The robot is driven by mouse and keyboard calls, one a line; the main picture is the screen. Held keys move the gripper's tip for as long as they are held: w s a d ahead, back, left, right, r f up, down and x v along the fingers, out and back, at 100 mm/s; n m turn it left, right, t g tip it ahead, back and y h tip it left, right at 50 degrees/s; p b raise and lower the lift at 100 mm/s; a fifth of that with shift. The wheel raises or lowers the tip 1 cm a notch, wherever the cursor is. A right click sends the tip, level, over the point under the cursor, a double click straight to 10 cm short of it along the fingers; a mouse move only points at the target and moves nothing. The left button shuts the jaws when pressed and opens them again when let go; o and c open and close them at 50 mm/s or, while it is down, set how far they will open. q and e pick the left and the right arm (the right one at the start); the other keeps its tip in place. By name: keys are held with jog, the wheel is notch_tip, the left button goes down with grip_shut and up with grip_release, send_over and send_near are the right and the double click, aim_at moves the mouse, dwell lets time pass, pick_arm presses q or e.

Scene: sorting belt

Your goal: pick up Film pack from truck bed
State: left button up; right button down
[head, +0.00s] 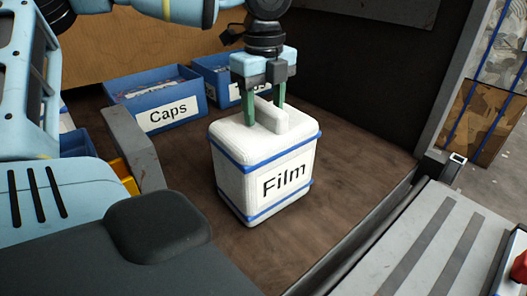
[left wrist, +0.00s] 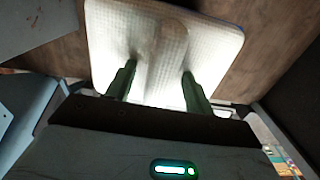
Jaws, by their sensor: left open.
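The Film pack (head: 264,175) is a white box with blue bands and a "Film" label, standing upright on the brown truck bed (head: 345,150). A raised white handle ridge (head: 271,115) runs across its top. My left gripper (head: 263,118) is above the pack and points down, its two green fingers open on either side of the ridge. The left wrist view shows the pack's white top (left wrist: 165,50) with the fingers apart and the ridge between them. I cannot tell whether the fingers touch the ridge. My right gripper is not in view.
A blue bin labelled "Caps" (head: 168,116) stands behind left of the pack, with another blue bin (head: 222,92) beside it. A grey upright panel (head: 134,145) is at left. The bed is clear to the pack's right, up to its metal edge. A grey conveyor-like surface (head: 430,240) lies at lower right.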

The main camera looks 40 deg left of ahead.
pick_arm(q)
grip_shut()
jog(key=shift+r, duration=0.1)
dwell(1.2)
